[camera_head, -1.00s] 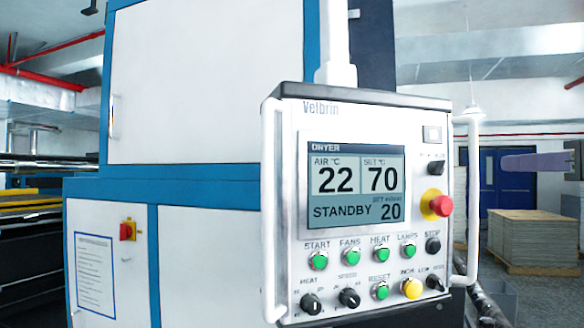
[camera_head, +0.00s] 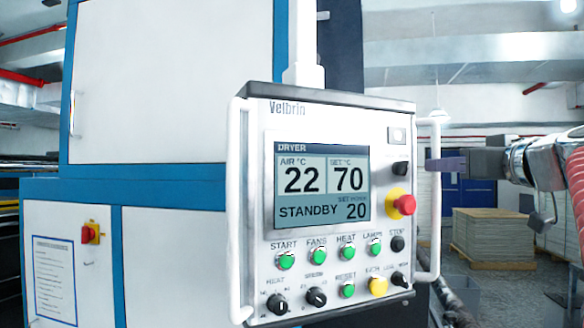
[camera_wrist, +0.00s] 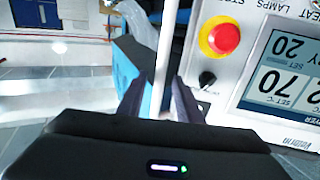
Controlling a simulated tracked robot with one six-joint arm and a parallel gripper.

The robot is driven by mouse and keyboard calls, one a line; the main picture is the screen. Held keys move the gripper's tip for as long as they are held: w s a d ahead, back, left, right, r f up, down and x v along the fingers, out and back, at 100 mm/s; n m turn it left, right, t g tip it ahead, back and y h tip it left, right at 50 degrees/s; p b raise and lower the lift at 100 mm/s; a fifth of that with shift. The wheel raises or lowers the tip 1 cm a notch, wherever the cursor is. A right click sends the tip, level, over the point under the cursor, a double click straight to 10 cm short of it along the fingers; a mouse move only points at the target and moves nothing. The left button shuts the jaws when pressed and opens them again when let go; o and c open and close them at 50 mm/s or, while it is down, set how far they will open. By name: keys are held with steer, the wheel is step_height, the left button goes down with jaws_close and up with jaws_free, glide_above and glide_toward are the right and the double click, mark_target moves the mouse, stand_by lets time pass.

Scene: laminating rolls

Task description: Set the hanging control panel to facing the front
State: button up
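The hanging control panel (camera_head: 322,200) is a white box with a lit screen, knobs, green buttons and a red stop button. It hangs from a white post (camera_head: 303,60), its face turned towards me and slightly right. White bar handles run down its left (camera_head: 238,210) and right (camera_head: 434,225) sides. My gripper (camera_head: 445,164) reaches in from the right at the upper part of the right handle. In the wrist view, the handle bar (camera_wrist: 163,55) stands between the fingers of my gripper (camera_wrist: 160,95), which are apart with gaps beside the bar.
A large white and blue machine (camera_head: 165,90) stands behind and left of the panel. A pallet of stacked sheets (camera_head: 492,235) stands on the floor at the right. Floor beyond the right handle looks partly open.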

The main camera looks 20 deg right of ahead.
steer(key=shift+w+d, duration=0.15)
steer(key=shift+w, duration=0.85)
steer(key=shift+w+d, duration=0.1)
steer(key=shift+w, duration=0.85)
steer(key=shift+c, duration=0.5)
jaws_close()
